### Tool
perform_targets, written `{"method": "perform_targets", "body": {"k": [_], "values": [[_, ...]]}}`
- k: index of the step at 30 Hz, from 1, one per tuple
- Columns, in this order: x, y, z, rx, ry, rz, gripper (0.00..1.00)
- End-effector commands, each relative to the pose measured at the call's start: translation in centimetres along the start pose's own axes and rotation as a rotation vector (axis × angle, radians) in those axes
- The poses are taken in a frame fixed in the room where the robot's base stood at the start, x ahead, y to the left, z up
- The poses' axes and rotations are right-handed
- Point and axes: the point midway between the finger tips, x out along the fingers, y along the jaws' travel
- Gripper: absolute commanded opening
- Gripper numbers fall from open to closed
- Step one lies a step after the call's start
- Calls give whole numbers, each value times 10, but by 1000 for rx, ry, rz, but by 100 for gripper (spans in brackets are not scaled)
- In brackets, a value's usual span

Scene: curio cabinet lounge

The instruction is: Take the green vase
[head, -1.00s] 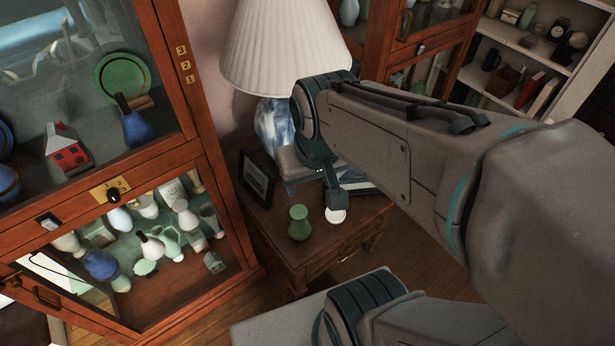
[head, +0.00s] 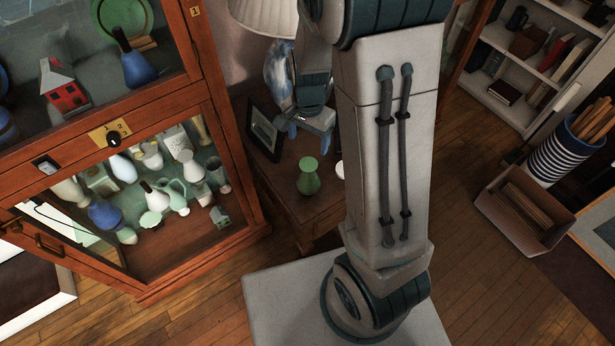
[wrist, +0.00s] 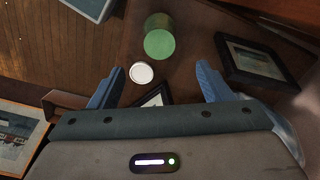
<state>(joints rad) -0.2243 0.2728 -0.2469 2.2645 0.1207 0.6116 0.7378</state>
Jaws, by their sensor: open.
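The green vase (head: 309,178) stands upright on the small wooden side table (head: 290,205), near its front. In the wrist view the vase (wrist: 160,36) shows at top centre, past the fingertips and in line with the gap between them. My gripper (head: 312,122) is behind the vase in the head view, apart from it and partly hidden by my arm. In the wrist view my gripper (wrist: 160,67) has its blue fingers spread wide, with nothing held between them.
A small white round object (wrist: 141,73) stands close to the vase; my arm mostly hides it in the head view. A framed picture (head: 264,130) and a lamp (head: 268,18) are on the table. A glass cabinet (head: 190,95) stands left.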

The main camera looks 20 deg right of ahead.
Motion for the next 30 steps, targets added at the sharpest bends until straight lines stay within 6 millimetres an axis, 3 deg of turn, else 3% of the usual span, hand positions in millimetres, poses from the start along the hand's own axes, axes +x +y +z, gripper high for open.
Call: {"method": "perform_targets", "body": {"k": [12,23,30], "values": [[72,1,-1,17,-3,10,72],[100,1,-1,15,-2,8,72],[133,1,-2,14,-2,7,72]]}}
